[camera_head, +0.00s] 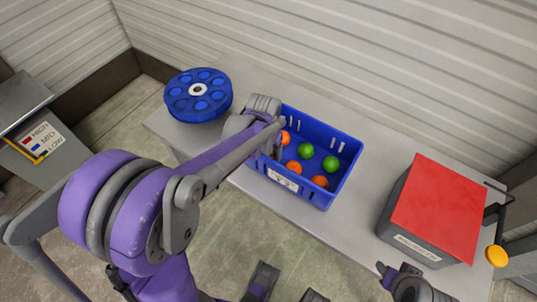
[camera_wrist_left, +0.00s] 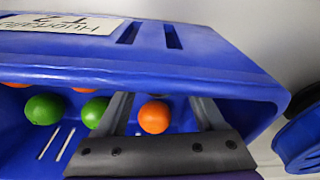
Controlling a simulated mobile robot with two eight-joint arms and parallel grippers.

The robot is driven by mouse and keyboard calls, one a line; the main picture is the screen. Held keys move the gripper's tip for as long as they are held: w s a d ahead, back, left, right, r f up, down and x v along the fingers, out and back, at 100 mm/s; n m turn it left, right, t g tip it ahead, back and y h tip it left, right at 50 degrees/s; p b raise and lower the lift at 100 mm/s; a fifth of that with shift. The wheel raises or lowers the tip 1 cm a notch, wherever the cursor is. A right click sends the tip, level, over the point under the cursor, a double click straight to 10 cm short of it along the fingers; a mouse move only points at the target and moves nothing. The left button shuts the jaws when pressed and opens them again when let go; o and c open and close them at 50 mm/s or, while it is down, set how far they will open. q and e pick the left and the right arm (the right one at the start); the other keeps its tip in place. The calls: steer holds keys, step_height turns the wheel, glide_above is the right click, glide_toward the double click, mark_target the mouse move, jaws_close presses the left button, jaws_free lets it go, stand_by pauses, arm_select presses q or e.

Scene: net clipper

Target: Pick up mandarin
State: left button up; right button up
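A blue crate (camera_head: 345,185) on the table holds several orange mandarins, one at the near side (camera_head: 294,167), and green fruits (camera_head: 306,150). My left gripper (camera_head: 277,145) reaches over the crate's left end. In the left wrist view its two fingers (camera_wrist_left: 163,105) are apart, and one mandarin (camera_wrist_left: 154,116) appears between them; contact cannot be told. Green fruits (camera_wrist_left: 44,108) lie beside the left finger in that view. Part of my right gripper (camera_head: 385,273) shows at the bottom right of the head view, away from the crate; its fingers are unclear.
A blue round disc with holes (camera_head: 181,104) stands at the table's left end. A box with a red top (camera_head: 437,207) stands at the right, with a yellow knob (camera_head: 497,256) beside it. Bare table (camera_head: 375,170) lies between crate and box. A ribbed wall stands behind.

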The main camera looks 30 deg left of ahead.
mark_target(268, 152)
arm_select(q)
steer(key=c, duration=0.4)
step_height(268, 152, up, 18)
steer(key=p, duration=0.2)
steer(key=shift+p, duration=0.35)
steer(key=shift+s, duration=0.1)
